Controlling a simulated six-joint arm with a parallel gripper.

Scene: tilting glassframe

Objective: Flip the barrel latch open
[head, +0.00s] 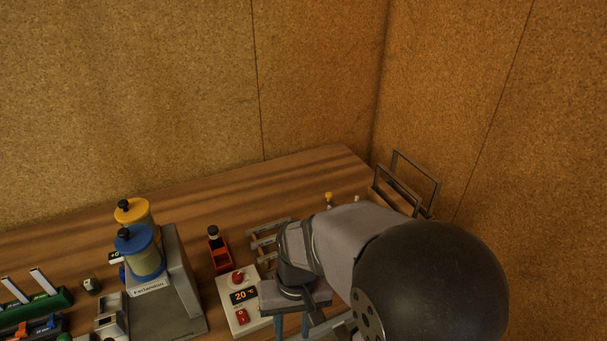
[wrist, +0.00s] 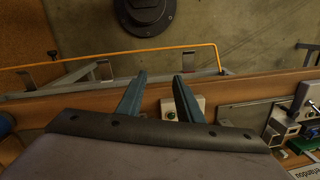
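No barrel latch can be made out for certain in either view; my arm hides part of the bench in the head view. Two dark upright rectangular frames (head: 428,178) stand at the bench's back right corner, partly behind my arm. My gripper (head: 292,328) points down near the front of the bench, right of a white control box. In the wrist view my gripper (wrist: 160,80) has its two teal fingers apart with nothing between them. Below them are the bench edge, a grey metal rail (wrist: 70,77) and a thin yellow bar (wrist: 130,55).
The white control box (head: 241,312) reads 20 °C. A red holder (head: 220,258), a grey metal rack (head: 266,240) and a machine with yellow and blue canisters (head: 142,262) stand left of my arm. A small box with a green button (wrist: 183,106) lies below the fingers. The back strip of bench is clear.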

